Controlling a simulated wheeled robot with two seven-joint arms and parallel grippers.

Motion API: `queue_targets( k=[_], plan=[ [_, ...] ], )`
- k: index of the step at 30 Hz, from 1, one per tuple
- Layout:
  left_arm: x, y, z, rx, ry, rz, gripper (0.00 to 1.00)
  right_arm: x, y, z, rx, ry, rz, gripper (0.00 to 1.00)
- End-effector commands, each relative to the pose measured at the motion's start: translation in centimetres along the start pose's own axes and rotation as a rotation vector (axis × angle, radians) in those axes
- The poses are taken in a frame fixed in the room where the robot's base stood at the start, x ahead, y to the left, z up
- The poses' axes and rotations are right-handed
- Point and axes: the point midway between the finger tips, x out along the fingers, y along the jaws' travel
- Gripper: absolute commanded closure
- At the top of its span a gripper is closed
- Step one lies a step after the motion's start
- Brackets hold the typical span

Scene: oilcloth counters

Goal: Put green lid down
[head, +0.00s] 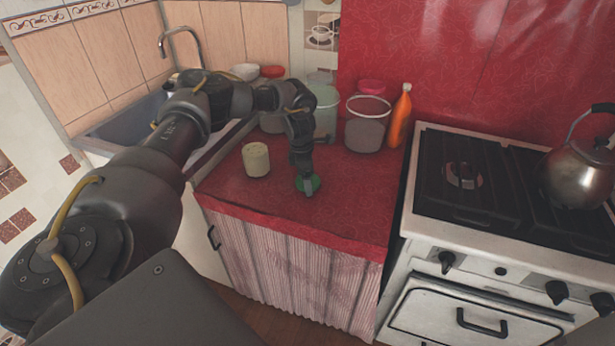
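The green lid (314,184) is a small round disc at the red counter (345,205), near its front edge. My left gripper (308,188) points down at the lid and overlaps it in the head view. The fingers are small and dark against it, so I cannot tell whether they are closed on it or whether the lid touches the counter. A cream-coloured jar (256,160) stands upright on the counter, left of the gripper. My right gripper is not in view.
A large clear container (366,128), a pale green container (325,112) and an orange bottle (400,117) stand behind. A stove (470,185) with a kettle (580,178) is on the right, a sink (125,128) on the left. The counter's front right is clear.

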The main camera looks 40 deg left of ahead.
Motion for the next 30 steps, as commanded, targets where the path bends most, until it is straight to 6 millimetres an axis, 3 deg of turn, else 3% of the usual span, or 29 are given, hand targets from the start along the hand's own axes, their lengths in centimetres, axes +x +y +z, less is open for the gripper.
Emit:
queue_targets(
  k=[8,19,24,30],
  plan=[
    [-2.1,0.0,0.1,-0.001,-0.001,0.0,0.09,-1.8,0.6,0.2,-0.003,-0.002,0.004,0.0],
    [-8.8,0.0,0.2,0.0,0.0,0.001,0.09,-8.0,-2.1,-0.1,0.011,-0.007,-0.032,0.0],
    [-11.5,0.0,0.1,-0.001,0.0,0.001,0.09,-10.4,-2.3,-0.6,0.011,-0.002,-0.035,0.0],
    [-12.4,0.0,0.1,0.0,-0.001,0.001,0.09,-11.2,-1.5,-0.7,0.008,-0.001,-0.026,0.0]
  ],
)
